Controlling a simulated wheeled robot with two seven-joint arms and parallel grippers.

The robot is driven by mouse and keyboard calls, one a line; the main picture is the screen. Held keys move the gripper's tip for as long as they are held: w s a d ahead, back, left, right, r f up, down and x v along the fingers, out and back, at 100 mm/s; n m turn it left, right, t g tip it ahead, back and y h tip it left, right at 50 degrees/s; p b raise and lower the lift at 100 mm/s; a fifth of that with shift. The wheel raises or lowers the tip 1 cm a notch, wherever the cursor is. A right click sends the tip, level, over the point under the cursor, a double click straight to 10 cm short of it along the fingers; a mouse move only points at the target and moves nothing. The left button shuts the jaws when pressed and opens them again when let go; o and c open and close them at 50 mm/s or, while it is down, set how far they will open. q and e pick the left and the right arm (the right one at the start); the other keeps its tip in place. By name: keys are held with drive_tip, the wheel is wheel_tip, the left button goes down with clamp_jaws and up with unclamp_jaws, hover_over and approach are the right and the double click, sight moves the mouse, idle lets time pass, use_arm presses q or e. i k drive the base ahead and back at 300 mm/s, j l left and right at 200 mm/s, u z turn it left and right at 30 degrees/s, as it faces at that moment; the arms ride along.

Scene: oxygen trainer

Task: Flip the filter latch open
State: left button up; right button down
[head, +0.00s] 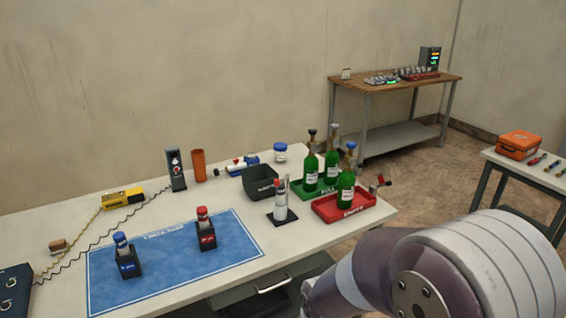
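No part is clearly readable as a filter latch from this distance. A white canister (280,208) with a red part and a thin upright piece stands on a dark square base near the bench's front right; it may be the filter unit, but I cannot tell whether any latch on it is open or shut. A white, blue and red fitting (237,166) lies farther back on the bench. Neither gripper shows in the head view; only a link of my arm fills the lower right.
The white workbench (70,215) carries a blue mat (180,262) with two dark holders, a black bin (260,180), a green tray (300,188) and a red tray (325,210) with green bottles. A yellow device (122,198) trails cords. The bench's front-middle strip is clear.

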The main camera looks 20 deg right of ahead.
sight(277, 183)
drive_tip(key=i+l+u, duration=0.1)
drive_tip(key=i+l, duration=0.2)
drive_tip(key=l, duration=0.15)
drive_tip(key=i+l+u, duration=0.1)
drive_tip(key=i+l, duration=0.2)
drive_tip(key=l, duration=0.15)
drive_tip(key=i+l, duration=0.3)
drive_tip(key=l, duration=0.2)
drive_tip(key=j+u, duration=0.05)
